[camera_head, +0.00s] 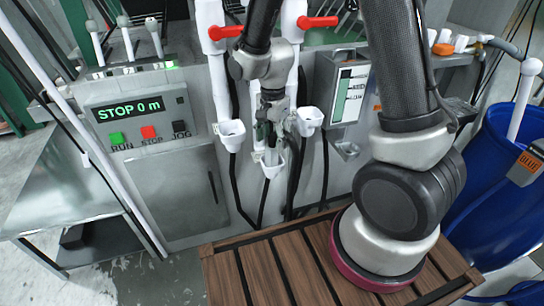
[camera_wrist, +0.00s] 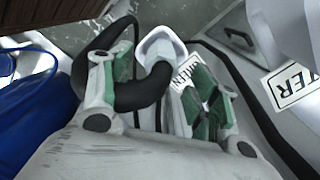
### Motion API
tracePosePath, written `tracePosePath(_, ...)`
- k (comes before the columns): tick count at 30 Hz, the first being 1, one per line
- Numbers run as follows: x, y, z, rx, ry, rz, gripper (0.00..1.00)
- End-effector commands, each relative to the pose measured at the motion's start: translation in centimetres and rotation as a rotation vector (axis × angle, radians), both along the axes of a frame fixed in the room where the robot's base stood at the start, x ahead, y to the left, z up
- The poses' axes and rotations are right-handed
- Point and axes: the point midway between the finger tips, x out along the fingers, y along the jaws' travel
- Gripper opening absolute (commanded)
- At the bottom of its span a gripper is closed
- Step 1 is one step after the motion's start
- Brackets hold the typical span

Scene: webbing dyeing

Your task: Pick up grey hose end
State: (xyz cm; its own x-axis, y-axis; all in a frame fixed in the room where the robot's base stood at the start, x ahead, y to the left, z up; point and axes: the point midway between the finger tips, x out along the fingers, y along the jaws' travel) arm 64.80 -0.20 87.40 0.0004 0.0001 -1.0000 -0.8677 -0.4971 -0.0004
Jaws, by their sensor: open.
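My gripper (camera_head: 270,132) points down in front of the grey machine, just above the middle white cup holder (camera_head: 273,168). In the wrist view my gripper (camera_wrist: 152,72) is open, with green pads on both fingers. A thick black hose (camera_wrist: 148,92) curves between the fingers in that view, in front of a pale cup holder (camera_wrist: 161,44). A small grey piece (camera_head: 271,157) shows at the middle holder and may be the grey hose end; my gripper partly covers it. I cannot tell whether the fingers touch anything.
Other white cup holders hang at left (camera_head: 231,130) and right (camera_head: 309,118), with black hoses below. Red valve handles (camera_head: 318,22) sit above. A control panel (camera_head: 145,118) is at left, a blue drum (camera_head: 505,195) at right. A slatted wooden platform (camera_head: 290,265) lies below.

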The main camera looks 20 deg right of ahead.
Motion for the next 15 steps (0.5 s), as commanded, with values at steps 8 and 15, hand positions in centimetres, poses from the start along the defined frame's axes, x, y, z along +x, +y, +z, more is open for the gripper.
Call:
tracePosePath(8,0.1,0.2,-4.2,-0.002,0.005,0.003,0.61)
tracePosePath(15,0.2,0.2,-5.8,0.000,0.000,0.003,0.61)
